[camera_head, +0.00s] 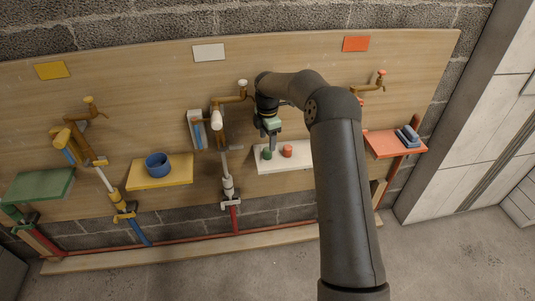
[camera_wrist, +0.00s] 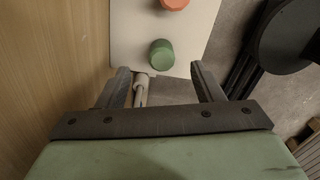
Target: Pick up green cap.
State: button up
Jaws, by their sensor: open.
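The green cap (camera_head: 267,154) stands on a white shelf (camera_head: 282,166) fixed to the wooden panel. In the wrist view the green cap (camera_wrist: 161,54) is a short round cylinder near the shelf's edge. An orange cap (camera_head: 288,151) stands next to it, apart from it, and also shows at the top of the wrist view (camera_wrist: 174,4). My gripper (camera_head: 272,143) is over the shelf, close to the green cap. In the wrist view my gripper (camera_wrist: 163,80) is open, with its two fingers spread and nothing between them touching the cap.
A white vertical pipe (camera_head: 228,183) with a tap stands left of the white shelf. A yellow shelf (camera_head: 139,182) with a blue bowl (camera_head: 157,165) is further left. A red shelf (camera_head: 384,147) with dark blue items (camera_head: 407,136) is at right. The wooden panel (camera_wrist: 40,80) is close beside my gripper.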

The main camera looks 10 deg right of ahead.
aim_at(267, 149)
notch_tip(267, 149, down, 6)
jog(key=shift+s+a+r, duration=0.15)
jog(key=c, duration=1.1)
jog(key=shift+r, duration=0.1)
